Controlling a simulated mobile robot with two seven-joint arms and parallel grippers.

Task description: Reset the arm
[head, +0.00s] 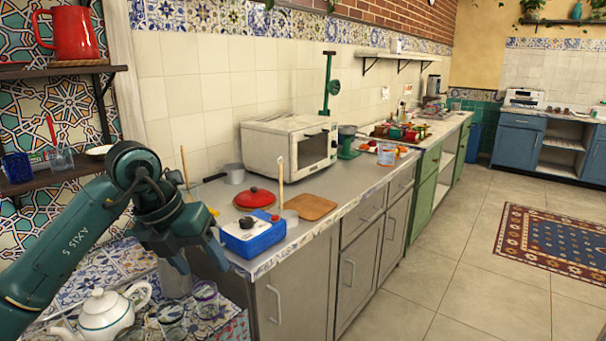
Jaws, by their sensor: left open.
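My left arm comes in from the left, and its dark green gripper (199,265) hangs at the end of it, open and with nothing seen between its fingers. The gripper is in front of the left end of the counter and above the low tiled table. A white teapot (104,312) stands on that table, below and left of the gripper. A grey metal cylinder (174,284) shows right below the gripper; whether they touch I cannot tell. My right gripper is not in view.
A blue box (252,238), a red lid (256,197) and a wooden board (311,206) lie on the counter near the gripper. A white microwave (290,145) stands behind them. Glasses (205,299) stand on the tiled table.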

